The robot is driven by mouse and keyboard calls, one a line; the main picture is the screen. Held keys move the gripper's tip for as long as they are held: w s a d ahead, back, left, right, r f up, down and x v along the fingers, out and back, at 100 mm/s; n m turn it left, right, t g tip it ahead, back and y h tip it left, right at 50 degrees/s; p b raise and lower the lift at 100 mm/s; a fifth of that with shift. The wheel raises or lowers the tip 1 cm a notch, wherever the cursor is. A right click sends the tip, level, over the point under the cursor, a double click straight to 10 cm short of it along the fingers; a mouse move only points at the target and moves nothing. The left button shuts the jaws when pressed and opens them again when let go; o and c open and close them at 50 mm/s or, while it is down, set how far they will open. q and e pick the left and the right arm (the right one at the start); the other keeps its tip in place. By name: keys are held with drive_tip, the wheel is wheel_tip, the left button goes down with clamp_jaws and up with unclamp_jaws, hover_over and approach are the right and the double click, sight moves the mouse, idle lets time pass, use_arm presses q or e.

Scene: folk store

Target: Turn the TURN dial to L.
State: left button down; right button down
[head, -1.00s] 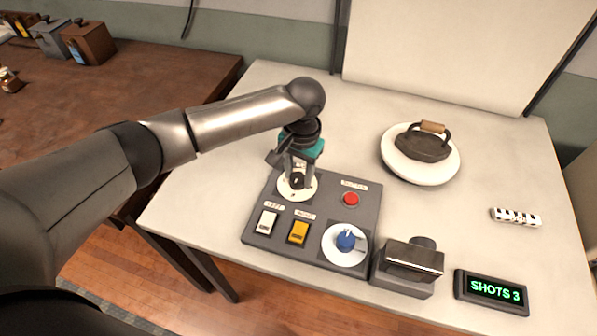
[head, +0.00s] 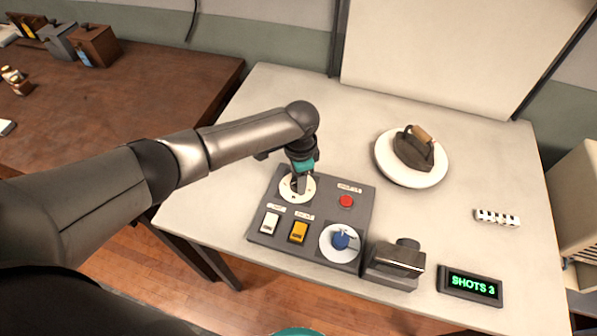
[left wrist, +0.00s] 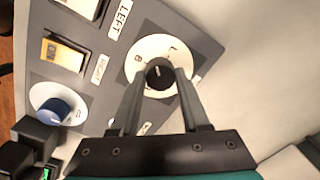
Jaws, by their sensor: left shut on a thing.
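The TURN dial shows in the left wrist view as a black knob (left wrist: 160,74) on a cream disc (left wrist: 181,58). The disc bears an L at its upper right and a B at its left. My left gripper (left wrist: 158,78) is shut on the knob, one finger on each side. In the head view, my left gripper (head: 298,186) reaches down onto the cream disc (head: 311,187) at the panel's back left and hides most of the knob. The knob has a small pale mark; I cannot tell surely which letter it points to.
The grey panel (head: 326,206) also has a white switch (head: 269,222), a yellow switch (head: 298,231), a red button (head: 346,201) and a blue knob (head: 341,240). An iron (head: 412,150) stands on a white round plate (head: 391,167).

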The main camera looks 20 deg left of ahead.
sight(296, 185)
use_arm(q)
drive_tip(key=m+p, duration=0.1)
drive_tip(key=m, duration=0.3)
drive_tip(key=shift+r+m, duration=0.1)
drive_tip(key=shift+m, duration=0.3)
drive_tip(key=m+p, duration=0.1)
drive_tip(key=m, duration=0.3)
drive_tip(key=shift+m+h, duration=0.3)
drive_tip(key=shift+c, duration=1.9)
unclamp_jaws()
drive_tip(key=shift+s, duration=0.1)
wheel_tip(296, 185, up, 15)
drive_tip(key=p, duration=0.1)
drive_tip(key=shift+s+p, duration=0.35)
drive_tip(key=shift+a, duration=0.1)
